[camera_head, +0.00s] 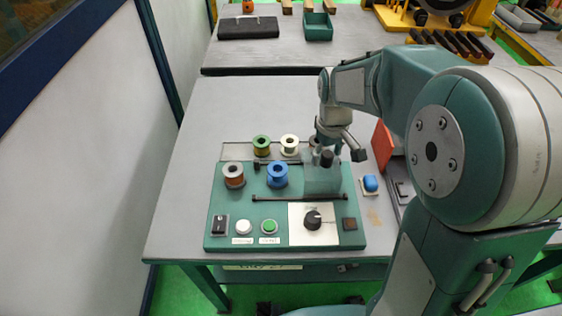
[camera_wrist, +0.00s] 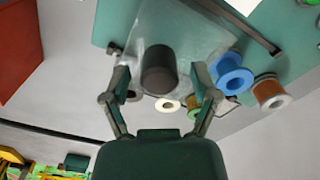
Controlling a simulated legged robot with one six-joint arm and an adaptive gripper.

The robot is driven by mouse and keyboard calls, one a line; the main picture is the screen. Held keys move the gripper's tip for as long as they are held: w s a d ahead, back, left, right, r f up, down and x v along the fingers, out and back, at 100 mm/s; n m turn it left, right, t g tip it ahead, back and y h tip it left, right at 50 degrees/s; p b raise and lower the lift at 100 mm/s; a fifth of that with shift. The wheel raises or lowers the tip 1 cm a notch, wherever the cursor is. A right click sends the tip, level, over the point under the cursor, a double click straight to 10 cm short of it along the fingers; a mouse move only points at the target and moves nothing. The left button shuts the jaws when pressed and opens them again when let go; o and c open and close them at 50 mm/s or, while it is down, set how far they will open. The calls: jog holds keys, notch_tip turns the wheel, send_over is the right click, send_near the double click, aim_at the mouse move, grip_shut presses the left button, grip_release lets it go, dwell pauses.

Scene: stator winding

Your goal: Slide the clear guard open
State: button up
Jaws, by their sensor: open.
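The clear guard (camera_head: 322,182) is a see-through block at the right end of the green winding panel (camera_head: 215,213); in the wrist view it (camera_wrist: 182,38) lies beyond my fingers. A dark cylindrical knob (camera_head: 326,158) stands on it, and the knob also shows in the wrist view (camera_wrist: 159,70). My gripper (camera_head: 338,143) is over the guard. In the wrist view my gripper (camera_wrist: 160,84) is open, one finger on each side of the knob, with gaps visible. Whether the fingertips touch the guard cannot be told.
Blue (camera_head: 277,175) and copper (camera_head: 233,175) spools stand left of the guard, with green (camera_head: 261,145) and white (camera_head: 290,144) spools behind. Dark rails (camera_head: 300,197) run along the panel. A rotary dial (camera_head: 312,219) and buttons are in front.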

jog(key=shift+r, duration=0.1)
jog(key=shift+r, duration=2.95)
jog(key=s+d+r+m+t, duration=0.1)
jog(key=s+r+m+t, duration=0.1)
jog(key=s, duration=0.7)
jog(key=s+d+r+m+t, duration=0.1)
jog(key=s+r+m+t, duration=0.2)
jog(key=s, duration=0.6)
jog(key=shift+s+r+m+t, duration=0.2)
jog(key=shift+s+m+t, duration=0.1)
jog(key=shift+s, duration=0.1)
